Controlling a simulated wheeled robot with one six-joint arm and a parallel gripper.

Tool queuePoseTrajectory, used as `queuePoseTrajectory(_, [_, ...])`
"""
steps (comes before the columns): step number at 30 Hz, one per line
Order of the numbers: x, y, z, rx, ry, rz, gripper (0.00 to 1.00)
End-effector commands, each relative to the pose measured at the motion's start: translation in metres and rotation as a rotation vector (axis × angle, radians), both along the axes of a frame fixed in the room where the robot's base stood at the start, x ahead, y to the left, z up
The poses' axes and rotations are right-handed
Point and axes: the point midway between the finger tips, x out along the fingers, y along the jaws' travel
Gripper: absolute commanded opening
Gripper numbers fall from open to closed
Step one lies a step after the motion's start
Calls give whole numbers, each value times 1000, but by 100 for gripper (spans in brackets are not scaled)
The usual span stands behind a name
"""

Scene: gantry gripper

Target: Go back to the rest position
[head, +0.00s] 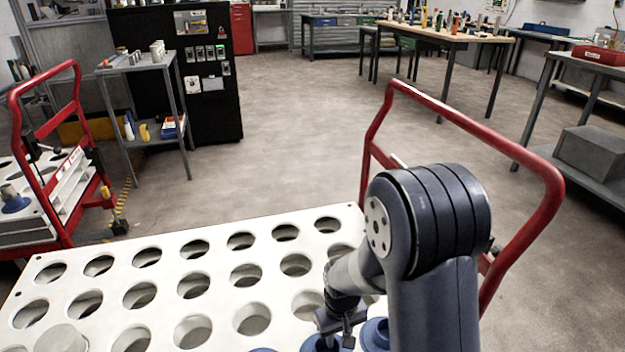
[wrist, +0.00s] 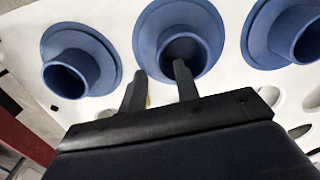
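My gripper (wrist: 160,68) shows in the wrist view with its two dark fingers apart and nothing held between them. The fingertips overlap the lower rim of the middle blue cup-like holder (wrist: 183,20); I cannot tell whether they touch it. More blue holders stand at the left (wrist: 78,60) and right (wrist: 285,30). In the head view my gripper (head: 342,322) is low over the near right part of the white rack (head: 220,262), by a blue holder (head: 376,335). My arm hides part of the rack there.
The rack has rows of open round holes and a red tube handle (head: 545,180) at its right. A second red-handled cart (head: 75,150) stands at the left. A grey shelf stand (head: 150,70) and a black cabinet (head: 205,110) are behind. The floor (head: 300,140) beyond is clear.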

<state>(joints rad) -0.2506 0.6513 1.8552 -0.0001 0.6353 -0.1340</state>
Motion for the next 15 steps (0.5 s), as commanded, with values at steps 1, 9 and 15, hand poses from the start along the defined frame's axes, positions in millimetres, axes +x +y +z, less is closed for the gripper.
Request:
queuePoseTrajectory(1, [-1, 0, -16, -2, 4, 0, 30])
queuePoseTrajectory(9, [0, 0, -11, 1, -2, 0, 30])
queuePoseTrajectory(15, [0, 0, 13, 0, -1, 0, 30])
